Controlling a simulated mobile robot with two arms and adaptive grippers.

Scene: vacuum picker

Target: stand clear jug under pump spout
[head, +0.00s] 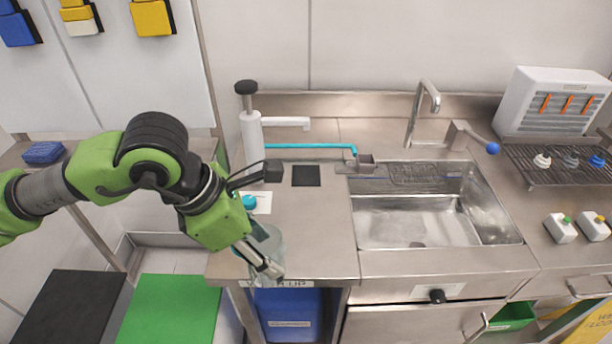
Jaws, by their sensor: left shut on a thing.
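The clear jug (266,240) is at the front left of the steel counter, near its front edge. My left gripper (268,268) is shut on it; the fingers and wrist cover part of the jug. I cannot tell whether its base touches the counter. The white pump (252,137) with a black knob stands at the back left of the counter. Its spout (288,122) points right. A black square (306,175) lies on the counter in front of the spout, to the right of the jug and farther back. My right gripper is out of view.
A turquoise round thing (249,202) sits on a white label behind the jug. A small dark box (273,171) with a cable is near the pump. A turquoise tube (320,147) runs toward the sink (410,222). The counter between jug and sink is clear.

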